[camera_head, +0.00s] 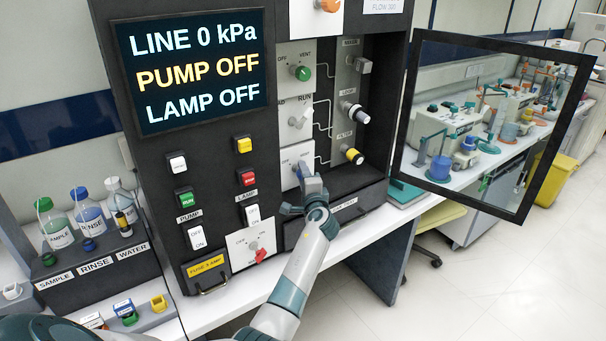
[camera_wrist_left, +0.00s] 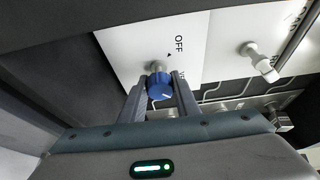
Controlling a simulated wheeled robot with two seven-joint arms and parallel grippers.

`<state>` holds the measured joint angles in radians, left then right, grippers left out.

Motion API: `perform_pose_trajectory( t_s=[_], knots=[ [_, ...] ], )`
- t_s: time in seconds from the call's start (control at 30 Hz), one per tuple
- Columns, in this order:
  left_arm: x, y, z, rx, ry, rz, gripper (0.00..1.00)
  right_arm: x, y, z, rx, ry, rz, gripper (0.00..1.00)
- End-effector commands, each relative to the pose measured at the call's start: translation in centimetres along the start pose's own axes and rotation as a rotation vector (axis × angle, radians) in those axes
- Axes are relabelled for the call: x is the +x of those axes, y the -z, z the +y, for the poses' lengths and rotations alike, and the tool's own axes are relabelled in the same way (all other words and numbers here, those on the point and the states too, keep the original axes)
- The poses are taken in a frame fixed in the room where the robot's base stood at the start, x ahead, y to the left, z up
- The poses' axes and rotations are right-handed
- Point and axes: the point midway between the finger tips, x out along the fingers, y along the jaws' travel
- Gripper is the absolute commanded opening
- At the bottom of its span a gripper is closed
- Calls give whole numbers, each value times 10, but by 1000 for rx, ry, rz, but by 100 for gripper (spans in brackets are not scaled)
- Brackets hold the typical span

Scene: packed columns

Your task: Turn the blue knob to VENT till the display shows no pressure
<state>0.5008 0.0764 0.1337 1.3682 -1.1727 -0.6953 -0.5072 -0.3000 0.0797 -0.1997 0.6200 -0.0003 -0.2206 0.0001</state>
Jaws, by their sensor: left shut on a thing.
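The display (camera_head: 198,68) reads LINE 0 kPa, PUMP OFF and LAMP OFF. The blue knob (camera_wrist_left: 160,86) sits on a white plate (camera_wrist_left: 135,45) in the left wrist view. OFF is printed beside the knob; a second label is mostly covered by a finger. My left gripper (camera_wrist_left: 159,92) has a finger on each side of the knob and is shut on it. In the head view my left gripper (camera_head: 308,188) reaches the lower white plate and largely hides the knob. My right gripper is not in view.
A green knob (camera_head: 302,73) and a white knob (camera_head: 300,117) stand above. An open framed door (camera_head: 398,120) stands right of the panel. Bottles (camera_head: 88,216) stand on the left.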

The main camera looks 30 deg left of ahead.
Motion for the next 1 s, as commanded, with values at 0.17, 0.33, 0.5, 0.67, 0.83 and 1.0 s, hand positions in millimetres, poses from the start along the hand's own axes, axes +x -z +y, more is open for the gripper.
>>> perform_pose_trajectory(
  t_s=[0.17,0.33,0.5,0.67,0.83,1.0],
  knots=[
    [0,0,2,3,-2,1,36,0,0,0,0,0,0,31],
    [0,0,1,2,-1,0,47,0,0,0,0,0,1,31],
    [0,0,0,1,0,0,47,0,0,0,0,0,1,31],
    [-4,0,1,0,0,1,47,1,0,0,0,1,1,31],
    [-17,1,1,0,1,1,47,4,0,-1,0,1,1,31],
    [-42,1,3,-2,0,2,47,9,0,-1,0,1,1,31]
  ],
)
